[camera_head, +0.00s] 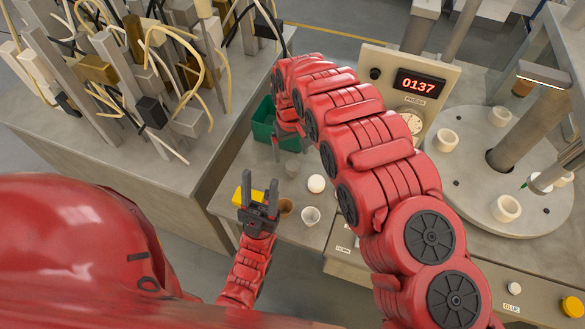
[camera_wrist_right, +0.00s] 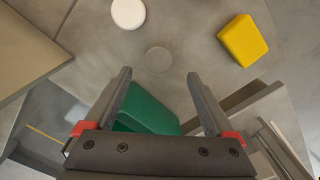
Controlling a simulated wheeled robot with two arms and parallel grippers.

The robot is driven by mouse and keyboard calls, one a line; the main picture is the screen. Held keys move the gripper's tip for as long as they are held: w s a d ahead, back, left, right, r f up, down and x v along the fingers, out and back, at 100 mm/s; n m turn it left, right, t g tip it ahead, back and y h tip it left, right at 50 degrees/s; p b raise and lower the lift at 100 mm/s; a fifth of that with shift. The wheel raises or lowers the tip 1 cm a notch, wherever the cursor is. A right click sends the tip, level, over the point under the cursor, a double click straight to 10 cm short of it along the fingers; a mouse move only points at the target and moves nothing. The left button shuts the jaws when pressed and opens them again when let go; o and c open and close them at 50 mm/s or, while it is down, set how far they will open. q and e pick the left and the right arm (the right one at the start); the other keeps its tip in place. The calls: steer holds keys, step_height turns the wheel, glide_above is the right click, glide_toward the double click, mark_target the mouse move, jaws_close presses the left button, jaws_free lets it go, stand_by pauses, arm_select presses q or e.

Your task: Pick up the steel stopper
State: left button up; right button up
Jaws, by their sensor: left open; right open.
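A small grey round piece that looks like the steel stopper (camera_head: 292,168) stands on the grey bench top. In the right wrist view the grey disc (camera_wrist_right: 158,60) lies just beyond the fingertips, roughly centred between them. My right gripper (camera_head: 290,150) is open and empty above the bench close to the stopper; its fingers (camera_wrist_right: 158,74) point toward it, apart from it. My right arm partly hides the right gripper in the head view. My left gripper (camera_head: 258,195) is open and empty, low near the yellow block (camera_head: 242,197).
A white round piece (camera_head: 316,184), a brown cup (camera_head: 285,206) and a white cup (camera_head: 311,216) stand nearby. A green bin (camera_head: 264,128) is behind. A press with a turntable (camera_head: 470,150) stands right; a crowded rack of cables (camera_head: 130,70) stands left.

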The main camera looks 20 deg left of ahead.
mark_target(293, 165)
steer(key=shift+f+p, duration=0.3)
steer(key=shift+p, duration=0.05)
step_height(293, 165, down, 4)
steer(key=shift+s+d+r+p, duration=0.1)
steer(key=shift+d+r+p, duration=0.1)
steer(key=shift+p, duration=1)
steer(key=shift+f, duration=0.6)
jaws_close()
